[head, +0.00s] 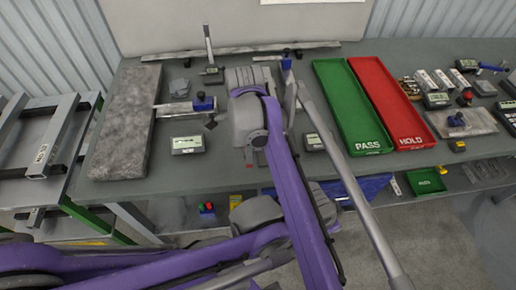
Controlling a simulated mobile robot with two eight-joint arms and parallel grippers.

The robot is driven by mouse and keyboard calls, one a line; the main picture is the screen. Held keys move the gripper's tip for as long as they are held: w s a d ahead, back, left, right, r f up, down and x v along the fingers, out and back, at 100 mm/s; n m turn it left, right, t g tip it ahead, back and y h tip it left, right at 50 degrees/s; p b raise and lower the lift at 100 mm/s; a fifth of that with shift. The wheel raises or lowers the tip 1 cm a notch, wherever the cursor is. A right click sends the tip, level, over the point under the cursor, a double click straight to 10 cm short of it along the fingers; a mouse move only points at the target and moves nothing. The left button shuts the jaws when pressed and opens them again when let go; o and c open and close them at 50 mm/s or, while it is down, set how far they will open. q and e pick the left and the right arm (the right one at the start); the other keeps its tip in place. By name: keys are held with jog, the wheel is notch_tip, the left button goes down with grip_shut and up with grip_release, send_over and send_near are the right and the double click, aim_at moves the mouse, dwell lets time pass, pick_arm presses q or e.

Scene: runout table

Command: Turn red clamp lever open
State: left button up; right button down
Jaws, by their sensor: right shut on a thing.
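My right arm reaches up the middle of the head view, and its gripper (252,76) is over the back middle of the table. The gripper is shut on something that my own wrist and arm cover. I cannot make out the red clamp lever as a separate thing; the spot around the jaws is hidden. A blue clamp part (286,63) with a dark top shows just right of the gripper. My left gripper is not in view.
A long grey stone slab (128,115) lies at left on the table (223,150). A blue-clamped gauge piece (203,103) and a display box (187,145) lie left of my arm. Green PASS (345,100) and red HOLD (389,98) trays are at right.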

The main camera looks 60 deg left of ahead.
dwell(0.4)
jog(key=c, duration=0.6)
grip_release()
notch_tip(320, 180, up, 11)
jog(key=shift+p, duration=0.45)
jog(key=shift+f, duration=0.1)
